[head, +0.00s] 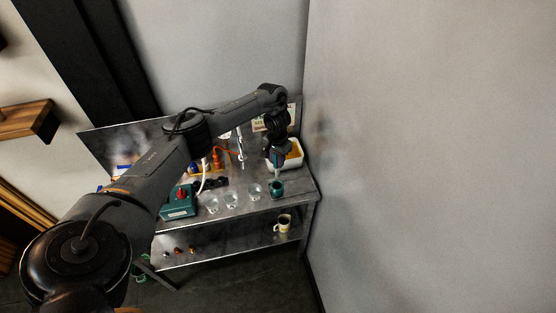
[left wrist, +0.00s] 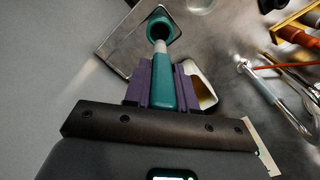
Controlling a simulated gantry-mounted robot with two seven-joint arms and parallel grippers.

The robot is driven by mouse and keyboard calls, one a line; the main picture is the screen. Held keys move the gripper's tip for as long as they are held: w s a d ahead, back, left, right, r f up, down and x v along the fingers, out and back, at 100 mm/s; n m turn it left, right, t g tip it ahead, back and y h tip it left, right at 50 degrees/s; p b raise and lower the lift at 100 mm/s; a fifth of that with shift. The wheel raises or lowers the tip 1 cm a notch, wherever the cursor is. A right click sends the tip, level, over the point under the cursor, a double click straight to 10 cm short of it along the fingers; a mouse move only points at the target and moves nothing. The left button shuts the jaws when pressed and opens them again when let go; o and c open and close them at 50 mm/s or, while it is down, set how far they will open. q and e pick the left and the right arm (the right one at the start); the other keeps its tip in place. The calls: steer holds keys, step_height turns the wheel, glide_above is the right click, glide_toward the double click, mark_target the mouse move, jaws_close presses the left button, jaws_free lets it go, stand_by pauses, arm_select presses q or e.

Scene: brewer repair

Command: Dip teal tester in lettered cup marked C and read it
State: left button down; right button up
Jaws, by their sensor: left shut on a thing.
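My left gripper (head: 277,158) is shut on the teal tester (left wrist: 163,88), whose handle sits between the purple fingers (left wrist: 160,86) in the left wrist view. The tester's pale tip points at a small teal pot (head: 277,188) near the bench's right end; the pot also shows in the left wrist view (left wrist: 168,20). I cannot tell whether the tip is inside the pot or just above it. Clear cups (head: 255,191), (head: 231,200) and (head: 212,205) stand in a row left of the pot. Their letters are too small to read. My right gripper is not in view.
A white tray (head: 298,158) with orange-brown contents stands behind the pot. A teal box with a red knob (head: 179,202) stands left of the cups. A wall borders the bench (head: 304,186) on the right. A mug (head: 284,223) sits on the lower shelf.

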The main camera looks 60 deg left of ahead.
mark_target(277, 176)
arm_select(q)
steer(key=shift+f+b, duration=2.4)
steer(key=shift+b, duration=0.4)
steer(key=shift+f+b, duration=0.65)
steer(key=shift+f, duration=1.6)
steer(key=shift+p, duration=0.45)
steer(key=shift+f, duration=0.25)
steer(key=shift+f, duration=0.2)
steer(key=shift+c, duration=1.4)
jaws_free()
